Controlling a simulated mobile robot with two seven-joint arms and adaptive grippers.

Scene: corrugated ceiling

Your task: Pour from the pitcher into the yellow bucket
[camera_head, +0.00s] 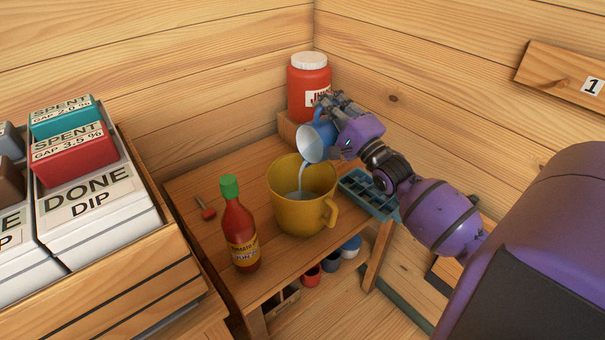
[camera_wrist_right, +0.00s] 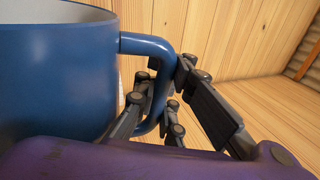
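The blue pitcher (camera_head: 316,139) is tilted above the yellow bucket (camera_head: 301,212), its mouth facing down and left. A thin pale stream runs from its lip into the bucket. The bucket stands upright on the wooden table, with a handle at its right. My right gripper (camera_head: 334,108) is at the pitcher's upper right. In the right wrist view the pitcher (camera_wrist_right: 60,75) fills the left side, and the fingers of my right gripper (camera_wrist_right: 160,103) are closed around its handle. My left gripper is in neither view.
A sauce bottle (camera_head: 240,230) stands left of the bucket on the table (camera_head: 190,180). A red jar (camera_head: 309,85) stands behind on a wooden block. A teal tray (camera_head: 366,196) lies right of the bucket. A crate of labelled boxes (camera_head: 130,270) stands at the left.

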